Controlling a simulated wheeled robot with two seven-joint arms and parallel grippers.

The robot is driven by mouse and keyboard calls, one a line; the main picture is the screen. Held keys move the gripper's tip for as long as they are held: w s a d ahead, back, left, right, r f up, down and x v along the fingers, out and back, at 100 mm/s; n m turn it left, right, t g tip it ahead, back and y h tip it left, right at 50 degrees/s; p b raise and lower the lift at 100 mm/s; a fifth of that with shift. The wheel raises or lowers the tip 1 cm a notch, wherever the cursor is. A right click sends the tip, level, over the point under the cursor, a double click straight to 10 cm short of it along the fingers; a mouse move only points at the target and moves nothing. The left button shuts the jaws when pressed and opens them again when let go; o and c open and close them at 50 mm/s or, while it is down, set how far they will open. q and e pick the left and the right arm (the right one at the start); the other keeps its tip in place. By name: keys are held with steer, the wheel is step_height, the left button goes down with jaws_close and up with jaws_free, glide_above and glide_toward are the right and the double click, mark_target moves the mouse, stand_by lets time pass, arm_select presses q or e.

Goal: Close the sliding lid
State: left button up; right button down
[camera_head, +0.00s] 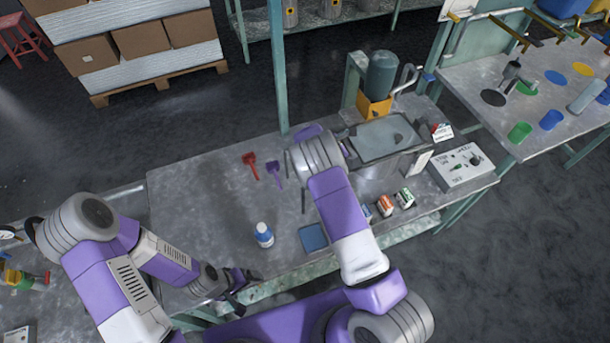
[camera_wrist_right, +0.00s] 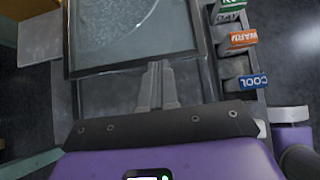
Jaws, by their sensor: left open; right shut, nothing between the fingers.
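The sliding lid (camera_head: 385,140) is a glassy, pale panel in a dark frame on top of a metal tank (camera_head: 374,182) at the back right of the bench. In the right wrist view the lid (camera_wrist_right: 120,25) fills the top, and a grey strip of the tank shows below its near edge. My right gripper (camera_wrist_right: 157,70) is shut and empty, its fingertips at the lid's near edge; I cannot tell if they touch it. In the head view my right arm hides these fingers. My left gripper (camera_head: 238,288) is open and empty by the bench's front edge, far from the lid.
Small labelled boxes, orange (camera_wrist_right: 243,38) and blue (camera_wrist_right: 252,81), stand beside the tank. A green cylinder (camera_head: 381,75) stands behind it. A white-and-blue bottle (camera_head: 264,236), a blue pad (camera_head: 313,238) and red (camera_head: 250,163) and purple tools (camera_head: 275,171) lie left of my right arm.

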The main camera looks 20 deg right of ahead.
mark_target(362, 153)
steer(key=d, duration=0.2)
steer(key=shift+w+d+f, duration=0.1)
steer(key=shift+w+d, duration=0.05)
steer(key=shift+d, duration=0.3)
steer(key=a+f+v, duration=0.2)
steer(key=v, duration=1.1)
steer(key=shift+a, duration=0.1)
